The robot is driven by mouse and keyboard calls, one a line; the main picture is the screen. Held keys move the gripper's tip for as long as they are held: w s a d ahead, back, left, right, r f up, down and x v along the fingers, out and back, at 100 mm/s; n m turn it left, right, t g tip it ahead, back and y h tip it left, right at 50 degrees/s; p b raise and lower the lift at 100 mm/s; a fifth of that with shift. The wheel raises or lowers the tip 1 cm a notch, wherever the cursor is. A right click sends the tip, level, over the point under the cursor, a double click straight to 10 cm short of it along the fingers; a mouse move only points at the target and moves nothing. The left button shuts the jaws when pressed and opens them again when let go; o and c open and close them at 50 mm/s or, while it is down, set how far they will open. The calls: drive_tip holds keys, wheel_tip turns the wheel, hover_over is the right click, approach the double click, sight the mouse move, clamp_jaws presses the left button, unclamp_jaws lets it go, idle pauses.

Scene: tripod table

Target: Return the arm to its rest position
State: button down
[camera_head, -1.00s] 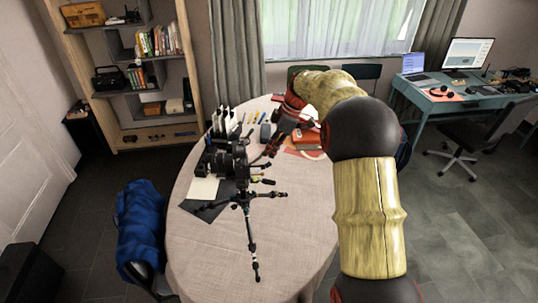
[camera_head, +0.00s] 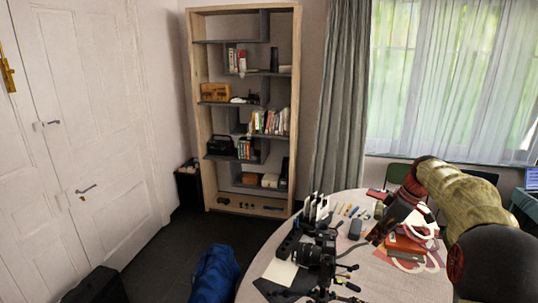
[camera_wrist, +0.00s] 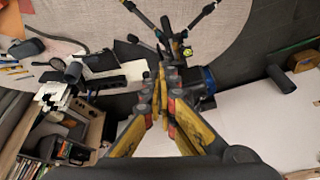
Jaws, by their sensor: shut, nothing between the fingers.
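My arm reaches in from the right in the head view, over the round table (camera_head: 405,286). My gripper (camera_head: 376,236) is near the black tripod with its camera (camera_head: 322,258), to the right of it in that view. In the wrist view my gripper (camera_wrist: 162,82) has its yellow and grey fingers brought together, with nothing held between them. The tripod (camera_wrist: 172,36) shows beyond the fingertips in the wrist view. Most of my gripper is small and dark in the head view.
Pens and dark items (camera_head: 355,229) lie near the back edge. A wooden bookshelf (camera_head: 207,150) stands behind, beside open floor and a white door (camera_head: 85,120).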

drive_tip(key=s+f+m, duration=0.3)
drive_tip(key=f+m, duration=0.2)
drive_tip(key=s+a+m+t+h+b, duration=0.1)
drive_tip(key=s+a+m, duration=0.1)
drive_tip(key=s+a, duration=0.4)
drive_tip(key=s+a+r+m+t+h+b, duration=0.1)
drive_tip(key=s+a, duration=0.5)
drive_tip(key=s, duration=1)
drive_tip(key=s+a+r+m+t+h+b, duration=0.1)
drive_tip(key=s+a+m+b, duration=0.1)
drive_tip(key=s+a, duration=0.4)
drive_tip(key=s+b, duration=0.1)
drive_tip(key=s, duration=0.4)
drive_tip(key=shift+s+m+t+h, duration=0.3)
drive_tip(key=shift+s, duration=0.1)
drive_tip(key=c, duration=2.6)
unclamp_jaws()
